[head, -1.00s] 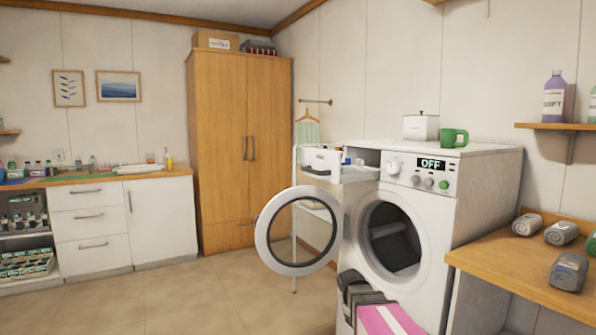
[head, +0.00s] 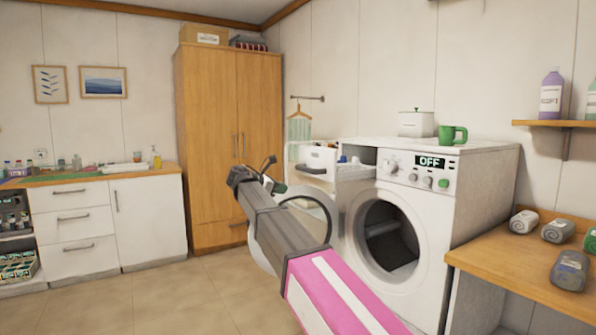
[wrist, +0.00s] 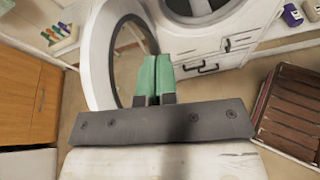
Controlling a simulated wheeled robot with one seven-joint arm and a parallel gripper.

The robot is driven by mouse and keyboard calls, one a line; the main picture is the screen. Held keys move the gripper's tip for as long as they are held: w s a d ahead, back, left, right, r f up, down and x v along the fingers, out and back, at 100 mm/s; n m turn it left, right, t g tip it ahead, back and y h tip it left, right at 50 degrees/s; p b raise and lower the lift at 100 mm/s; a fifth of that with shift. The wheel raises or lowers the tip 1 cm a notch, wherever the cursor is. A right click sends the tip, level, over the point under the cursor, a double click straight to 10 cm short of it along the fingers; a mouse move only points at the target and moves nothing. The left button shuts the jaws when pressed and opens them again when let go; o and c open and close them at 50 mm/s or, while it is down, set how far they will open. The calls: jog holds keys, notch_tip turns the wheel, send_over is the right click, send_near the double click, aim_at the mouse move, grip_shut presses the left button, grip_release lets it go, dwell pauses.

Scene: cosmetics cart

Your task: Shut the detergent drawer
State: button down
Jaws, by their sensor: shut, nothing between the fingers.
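The detergent drawer (head: 352,172) is pulled out from the upper left of the white washing machine's front (head: 455,190). Its front panel with a dark handle (head: 315,170) faces left, and bottles show behind it. My gripper (head: 272,176) is raised left of and a little below the drawer's front, apart from it in the picture. In the wrist view its green fingers (wrist: 153,75) are together and empty. I cannot make out the drawer in the wrist view.
The round washer door (wrist: 103,55) is open; in the head view my arm hides much of it. A green mug (head: 453,134) and white canister (head: 416,123) stand on the washer. A slatted crate (wrist: 290,108) is at the wrist view's right. Open floor (head: 180,300) lies left.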

jog(key=n+h, duration=0.1)
jog(key=n, duration=0.1)
send_near(304, 170)
jog(key=shift+t, duration=0.4)
jog(key=x, duration=0.7)
jog(key=shift+w+d+f, duration=0.1)
jog(key=shift+d+f, duration=0.05)
jog(key=shift+f, duration=0.1)
jog(key=r+x, duration=0.1)
jog(key=x, duration=0.6)
jog(key=r+x, duration=0.2)
jog(key=x, duration=0.6)
jog(key=d+r+x, duration=0.1)
jog(key=x, duration=0.6)
jog(key=shift+w+d+r, duration=0.2)
jog(key=shift+w+r, duration=0.15)
jog(key=shift+r, duration=0.05)
jog(key=shift+w+d, duration=0.1)
